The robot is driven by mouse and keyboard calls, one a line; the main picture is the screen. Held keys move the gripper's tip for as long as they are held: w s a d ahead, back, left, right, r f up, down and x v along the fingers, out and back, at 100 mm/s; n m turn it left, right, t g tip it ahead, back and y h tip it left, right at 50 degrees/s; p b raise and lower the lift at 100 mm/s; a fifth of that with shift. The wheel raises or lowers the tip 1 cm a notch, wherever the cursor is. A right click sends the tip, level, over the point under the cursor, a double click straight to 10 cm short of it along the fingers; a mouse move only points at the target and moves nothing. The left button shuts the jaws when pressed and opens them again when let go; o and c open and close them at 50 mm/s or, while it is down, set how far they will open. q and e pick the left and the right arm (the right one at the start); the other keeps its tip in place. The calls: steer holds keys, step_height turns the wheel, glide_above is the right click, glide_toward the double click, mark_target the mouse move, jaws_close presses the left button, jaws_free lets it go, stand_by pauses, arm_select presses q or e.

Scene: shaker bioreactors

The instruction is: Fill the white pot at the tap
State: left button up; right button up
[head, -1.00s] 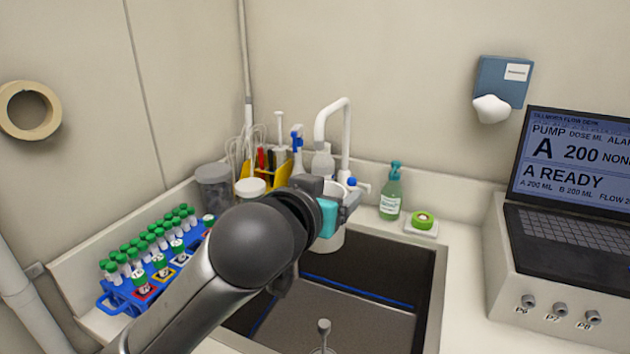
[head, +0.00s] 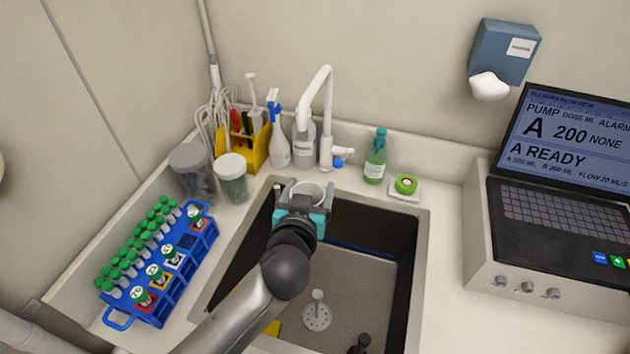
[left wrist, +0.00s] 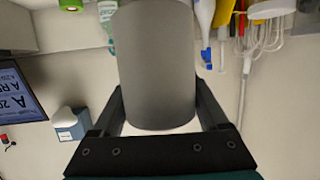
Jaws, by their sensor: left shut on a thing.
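The white pot (head: 318,190) is at the back edge of the sink, its rim facing up and its front hidden by my left gripper. My left gripper (head: 303,194) is shut on the pot. In the left wrist view the pot (left wrist: 157,65) shows as a large grey cylinder between the two fingers (left wrist: 158,118). The white tap (head: 327,120) stands behind the sink, and its spout end is above and behind the pot in the head view. No water stream shows. The tap's blue-tipped lever (head: 338,162) is to the right of its base. My right gripper is not in view.
The sink (head: 422,235) has a drain fitting (head: 317,312). Left are a blue tube rack (head: 190,262) and two lidded jars (head: 231,180). A spray bottle (head: 278,140) stands left of the tap, a green soap bottle (head: 376,158) right. A pump console (head: 480,255) is at right.

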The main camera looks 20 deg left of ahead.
arm_select(q)
steer(key=shift+s+d+f+h+p, duration=0.3)
steer(key=shift+s+d+f+p, duration=0.25)
steer(key=shift+s, duration=0.25)
steer(key=shift+s+d+f+m, duration=0.1)
steer(key=shift+d+m, duration=0.1)
steer(key=shift+m, duration=0.1)
steer(key=shift+w+a, duration=0.3)
steer(key=shift+w, duration=0.45)
steer(key=shift+w+a, duration=0.3)
steer(key=shift+w, duration=0.4)
steer(key=shift+w+a, duration=0.3)
steer(key=shift+w, duration=0.45)
steer(key=w, duration=0.1)
steer(key=w+a, duration=0.1)
steer(key=w, duration=0.2)
steer(key=shift+a, duration=0.35)
steer(key=w+a+b, duration=0.1)
steer(key=w+a, duration=0.1)
steer(key=w, duration=0.4)
steer(key=shift+w+a, duration=0.2)
steer(key=shift+a, duration=0.1)
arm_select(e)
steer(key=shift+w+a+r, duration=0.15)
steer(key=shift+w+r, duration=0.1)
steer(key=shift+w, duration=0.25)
arm_select(q)
steer(key=shift+s, duration=0.1)
